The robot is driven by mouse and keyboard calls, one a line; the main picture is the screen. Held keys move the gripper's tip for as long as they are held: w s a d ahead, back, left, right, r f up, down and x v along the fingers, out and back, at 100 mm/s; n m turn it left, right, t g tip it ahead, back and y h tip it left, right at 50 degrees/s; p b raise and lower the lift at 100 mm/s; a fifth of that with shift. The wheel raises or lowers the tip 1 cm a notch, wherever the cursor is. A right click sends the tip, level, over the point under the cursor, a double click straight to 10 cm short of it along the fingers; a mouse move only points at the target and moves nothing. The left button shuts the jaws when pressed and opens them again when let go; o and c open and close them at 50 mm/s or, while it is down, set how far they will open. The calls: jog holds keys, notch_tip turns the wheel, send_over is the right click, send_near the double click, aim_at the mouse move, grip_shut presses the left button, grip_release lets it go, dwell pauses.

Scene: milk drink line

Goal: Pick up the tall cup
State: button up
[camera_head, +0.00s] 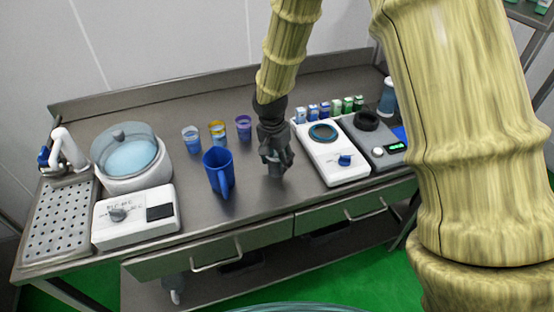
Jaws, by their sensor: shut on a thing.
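My gripper (275,157) points down over the middle of the steel table, right of the blue jug. It is shut on a greyish, clear-looking vessel, which I take as the tall cup (275,171). The dark fingers hide most of the cup, and only its lower part shows between them. It looks upright, at or just above the table; I cannot tell whether it touches.
A blue jug with a handle (217,172) stands close left of my gripper. Several small cups, including a purple one (243,127), stand behind it. A white scale-like device (331,165) is close right. A round-lidded white machine (137,218) is left. Bare table lies in front.

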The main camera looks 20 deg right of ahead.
jog(key=shift+r, duration=0.15)
jog(key=shift+r+b, duration=0.55)
jog(key=shift+r, duration=0.8)
jog(key=shift+s+a+r, duration=0.1)
jog(key=shift+s+r, duration=0.1)
jog(key=s+a+b, duration=0.1)
jog(key=s+a, duration=0.2)
jog(key=s, duration=0.4)
jog(key=s+a+r+b, duration=0.1)
jog(key=s+a+b, duration=0.1)
jog(key=s, duration=0.5)
jog(key=shift+a+r, duration=0.25)
jog(key=shift+a, duration=0.15)
jog(key=shift+s, duration=0.2)
